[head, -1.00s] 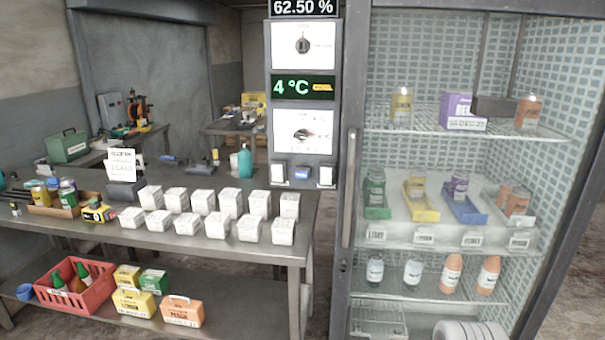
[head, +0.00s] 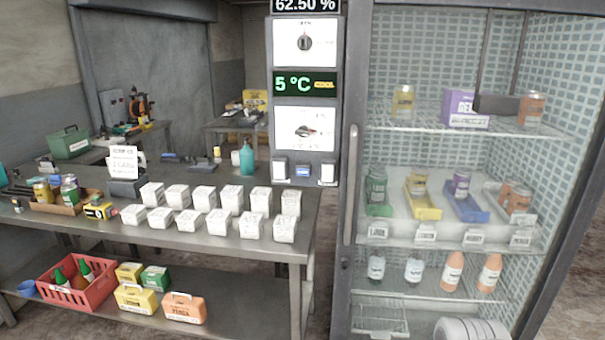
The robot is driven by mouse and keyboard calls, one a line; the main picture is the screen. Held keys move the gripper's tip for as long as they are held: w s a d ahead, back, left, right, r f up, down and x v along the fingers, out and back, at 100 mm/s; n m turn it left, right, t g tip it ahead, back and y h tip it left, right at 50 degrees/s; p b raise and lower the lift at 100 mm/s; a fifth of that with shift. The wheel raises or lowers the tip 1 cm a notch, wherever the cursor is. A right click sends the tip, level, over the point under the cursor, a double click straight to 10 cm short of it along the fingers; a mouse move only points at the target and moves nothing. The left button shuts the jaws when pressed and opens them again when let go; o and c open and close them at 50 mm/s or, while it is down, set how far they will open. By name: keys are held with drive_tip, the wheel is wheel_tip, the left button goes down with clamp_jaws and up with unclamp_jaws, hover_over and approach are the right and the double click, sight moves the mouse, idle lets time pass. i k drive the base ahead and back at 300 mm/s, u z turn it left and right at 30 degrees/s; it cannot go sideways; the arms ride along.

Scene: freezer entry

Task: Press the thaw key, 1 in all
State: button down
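A grey control column stands left of the freezer door. Its lower end has a row of three small keys: a left key (head: 280,169), a blue middle key (head: 303,172) and a right key (head: 327,173). Their labels are too small to read, so I cannot tell which is the thaw key. Above them are a lower dial (head: 306,131), a green display (head: 305,84) reading 5 °C with a yellow tag, and an upper dial (head: 305,42). A top readout (head: 306,5) shows 62.50 %. My gripper is not in view.
A glass-fronted freezer (head: 353,190) with jars, bottles and coloured trays fills the right. A metal table (head: 200,240) at left carries several white boxes and a teal bottle (head: 246,158). A red crate (head: 95,293) sits on its lower shelf. Some floor shows between table and freezer.

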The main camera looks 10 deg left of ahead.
sight(301, 171)
drive_tip(key=u, duration=0.85)
drive_tip(key=i, duration=0.95)
drive_tip(key=u, duration=1.85)
